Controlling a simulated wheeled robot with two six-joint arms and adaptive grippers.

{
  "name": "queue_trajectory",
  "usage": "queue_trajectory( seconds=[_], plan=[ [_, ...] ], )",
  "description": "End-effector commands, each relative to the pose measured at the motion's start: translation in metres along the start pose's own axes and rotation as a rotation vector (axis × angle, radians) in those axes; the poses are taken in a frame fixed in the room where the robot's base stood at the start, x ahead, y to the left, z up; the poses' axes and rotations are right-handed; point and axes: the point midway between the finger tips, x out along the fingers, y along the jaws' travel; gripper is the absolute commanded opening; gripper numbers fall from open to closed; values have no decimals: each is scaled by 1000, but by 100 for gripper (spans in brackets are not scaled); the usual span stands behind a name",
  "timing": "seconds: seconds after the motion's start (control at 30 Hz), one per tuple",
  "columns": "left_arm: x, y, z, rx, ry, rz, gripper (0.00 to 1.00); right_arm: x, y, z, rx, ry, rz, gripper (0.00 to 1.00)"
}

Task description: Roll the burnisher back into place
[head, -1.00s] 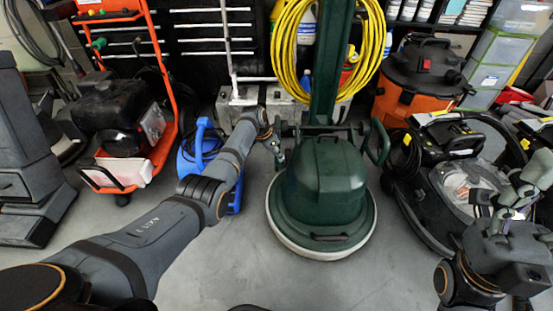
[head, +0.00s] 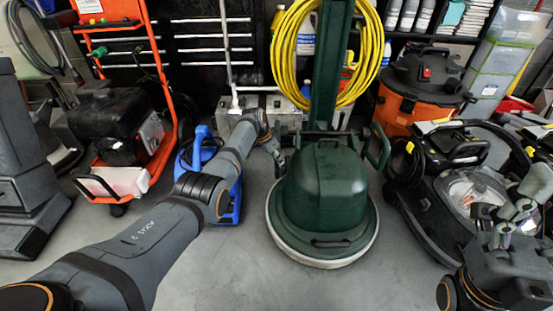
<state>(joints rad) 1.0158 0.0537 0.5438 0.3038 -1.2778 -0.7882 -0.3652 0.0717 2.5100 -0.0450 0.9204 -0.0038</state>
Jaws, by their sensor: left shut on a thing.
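The burnisher (head: 325,200) is a green floor machine with a round base, a pale rim and an upright green handle post. It stands upright on the grey floor in the middle of the head view. A coil of yellow cable (head: 281,50) hangs on its post. My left gripper (head: 278,150) is at the burnisher's left side, near its side handle, and is shut on it. The exact contact is small and partly hidden. My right gripper (head: 515,208) is at the far right, away from the burnisher, in front of a black machine. Its fingers are hard to read.
A blue machine (head: 228,203) stands close left of the burnisher, partly behind my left arm. An orange-framed machine (head: 168,92) is further left. A black floor machine (head: 425,205) and an orange-black vacuum (head: 402,108) are right. A grey case (head: 290,113) is behind. Floor in front is clear.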

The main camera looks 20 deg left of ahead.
Motion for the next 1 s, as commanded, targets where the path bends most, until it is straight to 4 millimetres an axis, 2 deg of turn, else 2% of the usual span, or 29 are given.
queue_trajectory(
  seconds=[0.03,0.2,0.23,0.4,0.77,0.87,0.97,1.0],
  plan=[
    [-2,3,-8,8,15,2,0,0,0,0,0,0,0,59],
    [-2,3,-8,8,15,2,0,0,0,0,0,0,0,59],
    [-2,4,-8,8,15,2,25,0,0,0,0,0,0,59],
    [-2,3,-7,6,13,1,45,0,0,0,0,0,0,59],
    [-3,1,-3,3,5,0,45,0,0,0,0,0,0,59],
    [-11,1,-3,2,5,0,45,0,0,0,0,0,0,59],
    [-26,1,-2,4,6,-2,45,0,0,0,0,0,0,59],
    [-37,0,-3,4,7,-3,45,0,0,0,0,0,0,59]
  ],
)
